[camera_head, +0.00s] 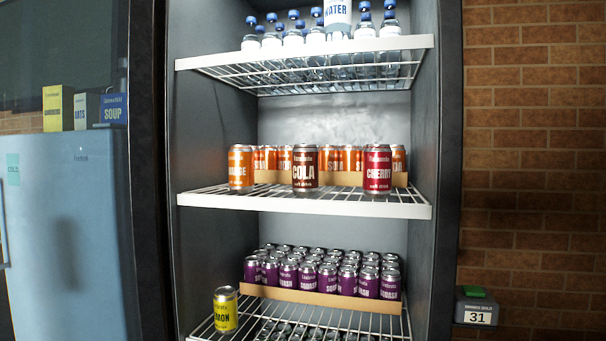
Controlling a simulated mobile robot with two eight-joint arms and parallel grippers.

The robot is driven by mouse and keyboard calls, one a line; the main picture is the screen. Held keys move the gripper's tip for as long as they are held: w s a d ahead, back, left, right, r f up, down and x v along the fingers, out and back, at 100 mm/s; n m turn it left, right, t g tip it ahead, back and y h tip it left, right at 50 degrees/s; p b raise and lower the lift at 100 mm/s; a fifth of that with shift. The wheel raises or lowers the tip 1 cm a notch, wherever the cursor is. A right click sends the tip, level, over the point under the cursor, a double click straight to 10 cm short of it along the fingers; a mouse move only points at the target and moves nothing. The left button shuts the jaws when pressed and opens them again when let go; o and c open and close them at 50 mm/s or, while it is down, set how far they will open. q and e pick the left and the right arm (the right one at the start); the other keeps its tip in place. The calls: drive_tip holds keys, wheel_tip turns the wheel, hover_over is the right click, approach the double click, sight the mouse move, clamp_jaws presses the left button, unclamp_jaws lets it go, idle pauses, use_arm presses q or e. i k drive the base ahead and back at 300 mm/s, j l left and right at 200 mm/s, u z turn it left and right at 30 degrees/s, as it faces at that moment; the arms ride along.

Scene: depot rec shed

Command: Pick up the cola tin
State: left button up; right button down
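The cola tin (305,168) is dark brown with a silver top and the word COLA on it. It stands upright near the front of the middle wire shelf (300,202) in an open-fronted drinks cabinet. An orange tin (240,168) stands to its left and a red cherry tin (378,169) to its right, both apart from it. Neither of my grippers shows in the head view.
Behind the cola tin is a cardboard tray (342,179) of orange tins. Water bottles (365,25) fill the top shelf (300,53). Purple squash tins (310,277) and a yellow lemon tin (226,309) stand below. The cabinet's side walls (427,120) bound the opening.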

sight(305, 158)
drive_tip(key=j+z, duration=0.5)
drive_tip(key=j, duration=1.4)
drive_tip(key=k, duration=0.05)
